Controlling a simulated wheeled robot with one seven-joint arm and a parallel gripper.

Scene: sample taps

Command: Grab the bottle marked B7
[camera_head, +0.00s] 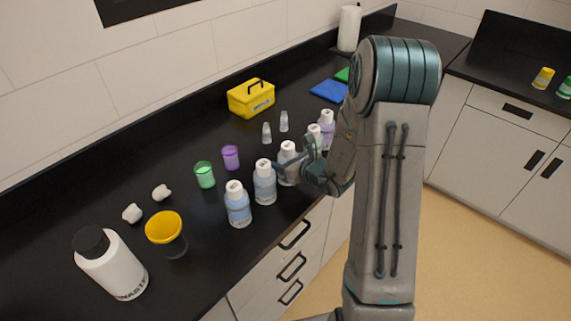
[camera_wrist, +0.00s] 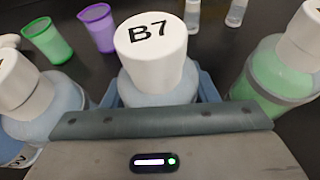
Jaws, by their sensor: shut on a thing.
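The bottle marked B7 (camera_wrist: 155,55) fills the middle of the wrist view, with a white cap lettered B7 and a pale blue body. It stands upright in the head view (camera_head: 288,149), third from the left in the row on the black counter. My gripper (camera_wrist: 157,92) has a blue-grey finger on each side of its body, below the cap, and is shut on it. In the head view my gripper (camera_head: 298,174) reaches it from the right and hides part of it. The bottle's base is hard to see, so I cannot tell whether it touches the counter.
A pale blue bottle (camera_head: 265,184) stands close on the left, another (camera_head: 238,207) beyond it. A green bottle (camera_wrist: 265,85) stands close on the right. Behind are a green cup (camera_head: 204,175), a purple cup (camera_head: 230,157) and a yellow box (camera_head: 251,99). A waste bottle (camera_head: 115,268) stands front left.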

